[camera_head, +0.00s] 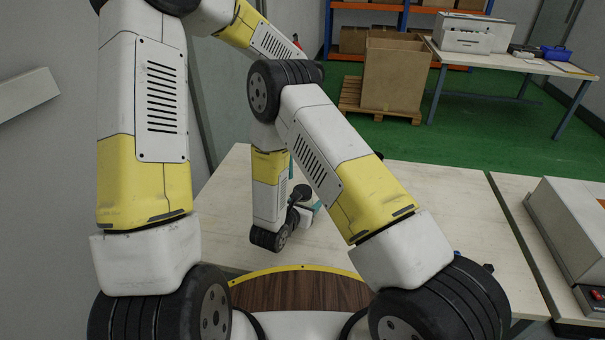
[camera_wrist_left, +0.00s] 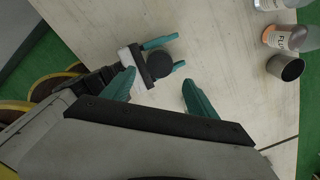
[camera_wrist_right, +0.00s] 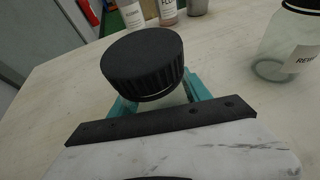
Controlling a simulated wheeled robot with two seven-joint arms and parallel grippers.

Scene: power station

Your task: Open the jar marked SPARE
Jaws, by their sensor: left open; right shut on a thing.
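A jar with a ribbed black lid (camera_wrist_right: 143,62) stands between the teal fingers of my right gripper (camera_wrist_right: 160,98), which is shut on it below the lid. The lid is on the jar; its label is hidden, so I cannot read whether it says SPARE. The lid also shows from above in the left wrist view (camera_wrist_left: 162,62), with my right gripper's fingers around the jar. My left gripper (camera_wrist_left: 158,80) is open and empty, its fingertips pointing toward the lid and apart from it. In the head view my arms hide most of this.
Another clear jar (camera_wrist_right: 288,50) with a black lid and a label starting "RE" stands on the table to the right. Labelled bottles (camera_wrist_left: 284,37) and a dark grey cup (camera_wrist_left: 286,68) stand farther off. The pale tabletop (camera_head: 440,205) has bare room between.

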